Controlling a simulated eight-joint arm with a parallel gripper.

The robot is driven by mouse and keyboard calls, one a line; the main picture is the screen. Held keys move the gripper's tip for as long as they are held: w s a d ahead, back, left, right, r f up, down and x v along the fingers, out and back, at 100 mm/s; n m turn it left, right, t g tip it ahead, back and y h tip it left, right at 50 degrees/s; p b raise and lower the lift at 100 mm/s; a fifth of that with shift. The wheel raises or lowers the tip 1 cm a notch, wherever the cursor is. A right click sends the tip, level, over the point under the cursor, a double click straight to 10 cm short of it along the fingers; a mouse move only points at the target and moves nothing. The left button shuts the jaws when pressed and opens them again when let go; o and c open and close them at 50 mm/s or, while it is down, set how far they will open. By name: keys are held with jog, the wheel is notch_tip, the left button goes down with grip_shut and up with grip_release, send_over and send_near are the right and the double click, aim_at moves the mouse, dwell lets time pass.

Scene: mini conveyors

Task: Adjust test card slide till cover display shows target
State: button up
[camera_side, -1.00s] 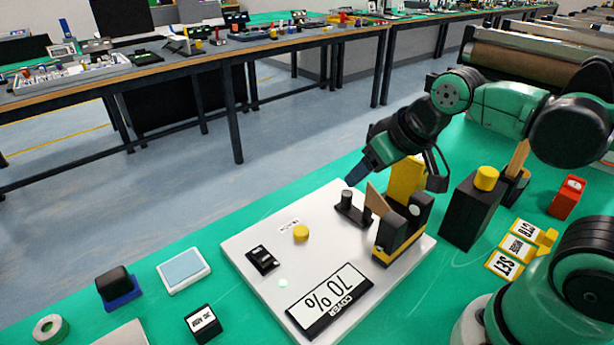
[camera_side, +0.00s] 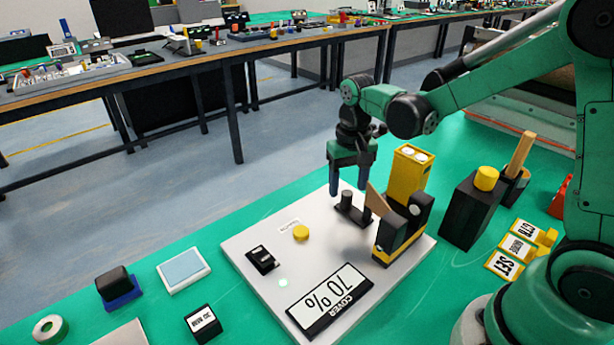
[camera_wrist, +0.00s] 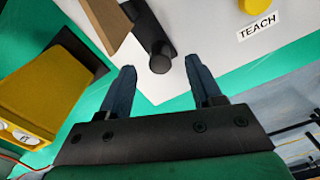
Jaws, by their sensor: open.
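The cover display (camera_side: 330,302) on the white board reads 70 %, upside down in the side view. The slide (camera_side: 353,214) is a short black bar with an upright round knob (camera_side: 347,198). A tan card (camera_side: 377,201), seemingly the test card, stands beside it against the black and yellow sensor block. My gripper (camera_side: 348,188) points down over the knob, fingers open. In the wrist view the knob (camera_wrist: 160,58) shows between and just beyond the fingertips (camera_wrist: 160,66). I cannot tell whether the fingertips reach down around it; no contact shows.
A yellow sensor block (camera_side: 410,172) stands close to the right of my gripper, also in the wrist view (camera_wrist: 40,90). A yellow TEACH button (camera_side: 301,233) and a black switch (camera_side: 262,259) sit on the white board (camera_side: 250,235). A black box (camera_side: 470,210) stands farther right.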

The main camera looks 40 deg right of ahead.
jog(key=shift+f, duration=1.35)
grip_shut()
dwell(0.4)
